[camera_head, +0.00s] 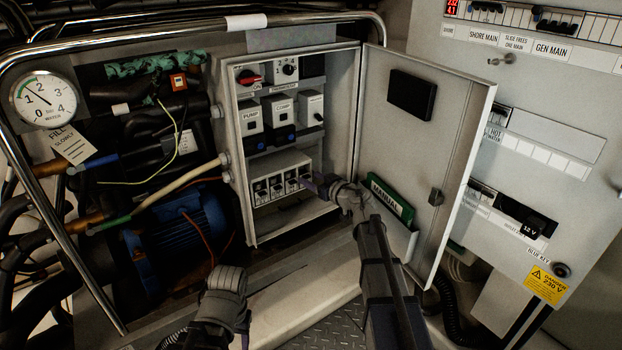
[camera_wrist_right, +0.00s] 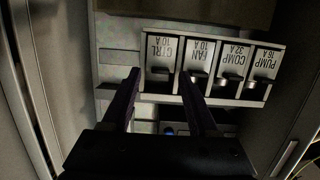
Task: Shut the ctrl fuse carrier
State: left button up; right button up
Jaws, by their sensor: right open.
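The ctrl fuse carrier (camera_wrist_right: 161,50) is the leftmost of the row in the right wrist view, where its CTRL 10 A label appears upside down. In the head view it is at the right end of the fuse row (camera_head: 278,187), partly hidden by my right gripper (camera_head: 313,187). In the right wrist view, the open right fingers (camera_wrist_right: 160,76) appear on either side of the ctrl carrier. I cannot tell whether they touch it. The dark lower part of the carrier shows, but its exact tilt is unclear. My left gripper (camera_head: 238,318) is low in front of the cabinet, its fingers barely visible.
The FAN (camera_wrist_right: 199,50), COMP (camera_wrist_right: 233,58) and PUMP (camera_wrist_right: 266,62) carriers sit close beside ctrl. The cabinet door (camera_head: 430,130) stands open at the right, with a green manual (camera_head: 391,199) in its pocket. A metal rail (camera_head: 50,230) and pipes are at the left.

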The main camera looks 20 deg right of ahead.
jog(key=p+v, duration=0.1)
jog(key=v, duration=0.5)
jog(key=shift+s, duration=0.3)
jog(key=shift+d, duration=0.1)
notch_tip(320, 180, up, 5)
jog(key=w+a+m+t+h, duration=0.1)
jog(key=m+t+h, duration=0.1)
jog(key=t+h, duration=0.15)
jog(key=s+a+f+m+g+h, duration=0.25)
jog(key=s+f+g, duration=0.25)
jog(key=s+f, duration=0.25)
jog(key=s+a+f+m+g+h, duration=0.1)
jog(key=s+a+f+g+h, duration=0.3)
jog(key=s+f+g, duration=0.4)
jog(key=s+a+f+n+g+y, duration=0.2)
jog(key=s+a+f, duration=0.1)
jog(key=s+a, duration=0.3)
jog(key=s+a+f+n+g+y, duration=0.1)
jog(key=s+a+f+n+g, duration=0.3)
jog(key=s, duration=0.5)
notch_tip(320, 180, up, 30)
jog(key=s+a+p, duration=0.1)
jog(key=p, duration=2.9)
jog(key=shift+a+r+m+t, duration=0.15)
jog(key=shift+a+m+t, duration=0.05)
jog(key=shift+m+t, duration=0.15)
